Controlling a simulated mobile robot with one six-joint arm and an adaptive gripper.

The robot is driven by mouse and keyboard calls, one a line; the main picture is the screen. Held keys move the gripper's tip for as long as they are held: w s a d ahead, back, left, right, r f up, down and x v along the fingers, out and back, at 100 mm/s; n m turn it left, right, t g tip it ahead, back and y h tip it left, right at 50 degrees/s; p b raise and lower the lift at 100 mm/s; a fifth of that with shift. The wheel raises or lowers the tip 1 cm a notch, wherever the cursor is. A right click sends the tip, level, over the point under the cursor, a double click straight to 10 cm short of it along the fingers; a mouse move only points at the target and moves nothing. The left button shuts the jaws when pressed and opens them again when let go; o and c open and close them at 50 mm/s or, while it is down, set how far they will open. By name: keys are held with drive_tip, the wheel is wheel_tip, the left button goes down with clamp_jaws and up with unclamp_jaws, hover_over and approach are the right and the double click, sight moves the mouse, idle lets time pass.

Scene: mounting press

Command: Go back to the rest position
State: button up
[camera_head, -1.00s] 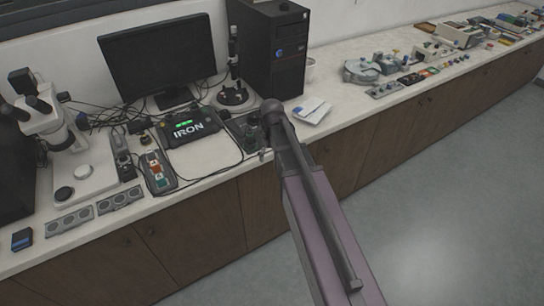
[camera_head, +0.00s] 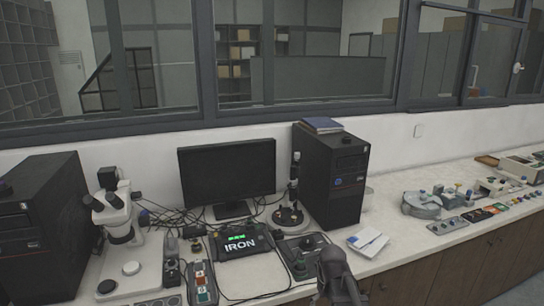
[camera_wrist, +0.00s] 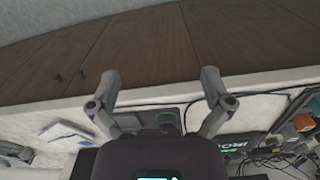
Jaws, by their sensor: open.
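My gripper shows in the wrist view (camera_wrist: 158,88) with its two fingers spread apart and nothing between them. It is in front of the counter's front edge, close to a dark control box (camera_wrist: 165,118) that shows beyond the fingers. In the head view, the dark end of my arm (camera_head: 338,275) shows at the bottom, in front of the bench and below the control box (camera_head: 303,255). The fingertips cannot be made out there.
Several devices stand to the right. A window wall rises behind.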

drive_tip(key=s+m, duration=0.2)
drive_tip(key=s, duration=0.4)
drive_tip(key=shift+s, duration=0.15)
